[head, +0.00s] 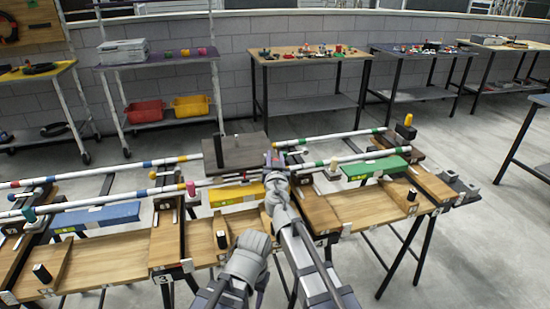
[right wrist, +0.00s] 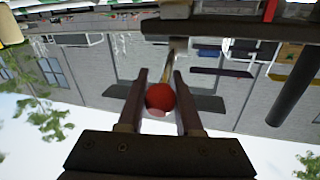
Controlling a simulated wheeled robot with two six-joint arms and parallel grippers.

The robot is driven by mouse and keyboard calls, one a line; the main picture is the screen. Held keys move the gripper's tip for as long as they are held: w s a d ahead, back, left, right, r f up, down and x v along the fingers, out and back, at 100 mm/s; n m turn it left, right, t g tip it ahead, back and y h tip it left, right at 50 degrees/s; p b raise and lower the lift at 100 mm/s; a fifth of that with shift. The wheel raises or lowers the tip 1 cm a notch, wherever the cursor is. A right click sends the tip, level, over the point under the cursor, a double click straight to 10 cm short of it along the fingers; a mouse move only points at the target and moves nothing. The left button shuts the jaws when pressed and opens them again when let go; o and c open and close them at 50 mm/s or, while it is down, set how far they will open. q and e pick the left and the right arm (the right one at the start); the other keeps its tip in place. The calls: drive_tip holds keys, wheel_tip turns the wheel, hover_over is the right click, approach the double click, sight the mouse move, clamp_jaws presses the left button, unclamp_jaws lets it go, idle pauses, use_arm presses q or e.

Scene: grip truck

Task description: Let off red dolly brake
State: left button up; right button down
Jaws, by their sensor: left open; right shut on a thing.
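A dark flat dolly platform (head: 236,151) sits on the rails at the middle of the bench in the head view. My right gripper (head: 275,158) is at its right edge. In the right wrist view a red ball knob (right wrist: 160,97) on a thin lever (right wrist: 172,62) sits between the two fingers of my right gripper (right wrist: 160,100), which is shut on it.
Striped rails run left and right across the wooden bench (head: 110,262). A blue block (head: 95,217), a yellow block (head: 236,194) and a green block (head: 375,168) stand along it. Black and pink pegs rise nearby. Tables with small items line the back wall.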

idle(0.8)
drive_tip(key=w+r+g+p, duration=0.1)
drive_tip(key=g+p, duration=0.2)
drive_tip(key=p, duration=0.4)
drive_tip(key=w+a+r+n+g+h+p, duration=0.1)
drive_tip(key=w+g+p, duration=0.1)
drive_tip(key=p, duration=0.4)
drive_tip(key=w+r+n+g+p, duration=0.1)
drive_tip(key=w+g+p, duration=0.1)
drive_tip(key=g+p, duration=0.3)
drive_tip(key=shift+a+r+p, duration=0.2)
drive_tip(key=shift+r+p, duration=0.05)
drive_tip(key=shift+p, duration=1.05)
drive_tip(key=shift+w+a+f+g+h+p, duration=0.1)
drive_tip(key=shift+w+g+h+p, duration=0.1)
drive_tip(key=shift+g+p, duration=0.3)
drive_tip(key=shift+w+f+g+h+p, duration=0.15)
drive_tip(key=shift+g+h+p, duration=0.1)
drive_tip(key=shift+g, duration=0.35)
drive_tip(key=shift+w+f+g+p, duration=0.1)
drive_tip(key=shift+w+g+p, duration=0.1)
drive_tip(key=shift+g+p, duration=0.3)
drive_tip(key=shift+g, duration=0.3)
